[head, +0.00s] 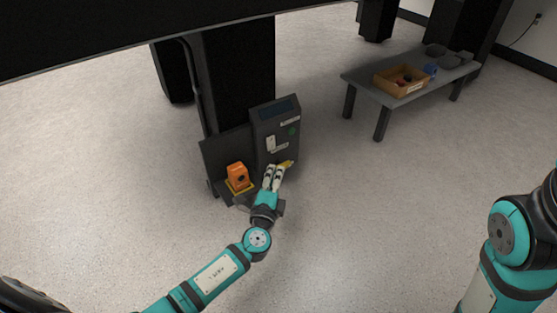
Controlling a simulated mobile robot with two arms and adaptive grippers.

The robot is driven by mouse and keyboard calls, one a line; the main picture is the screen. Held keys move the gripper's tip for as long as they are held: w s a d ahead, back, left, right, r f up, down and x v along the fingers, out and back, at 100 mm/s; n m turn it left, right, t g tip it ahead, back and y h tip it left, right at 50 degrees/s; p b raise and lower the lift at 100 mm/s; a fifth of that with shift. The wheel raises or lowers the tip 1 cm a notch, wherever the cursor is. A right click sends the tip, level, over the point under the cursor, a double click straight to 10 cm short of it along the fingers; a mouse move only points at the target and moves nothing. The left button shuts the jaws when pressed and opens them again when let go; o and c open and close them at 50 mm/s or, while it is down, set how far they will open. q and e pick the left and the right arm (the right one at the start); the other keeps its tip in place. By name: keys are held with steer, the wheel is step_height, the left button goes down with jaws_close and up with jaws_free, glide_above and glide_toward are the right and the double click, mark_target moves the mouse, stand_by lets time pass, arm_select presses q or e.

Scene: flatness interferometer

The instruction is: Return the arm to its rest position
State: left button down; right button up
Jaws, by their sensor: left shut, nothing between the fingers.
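My left arm (216,274) reaches in from the bottom left toward the dark control unit (275,133). My left gripper (273,178) is shut and empty in front of the lower part of that unit. A small yellow part (286,164) shows right at the fingertips; I cannot tell whether they touch it. An orange device (238,177) stands on a yellow base to the left of the gripper, apart from it. My right arm (510,255) shows at the right edge; its gripper is out of view.
A grey bench (364,86) at the upper right carries a wooden box (387,90) with small items, a blue object (431,71) and grey trays. A dark column (240,75) stands behind the unit. A large dark slab crosses the top left. The floor between is clear.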

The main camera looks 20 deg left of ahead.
arm_select(q)
steer(key=shift+s+d, duration=0.1)
steer(key=shift+s, duration=0.7)
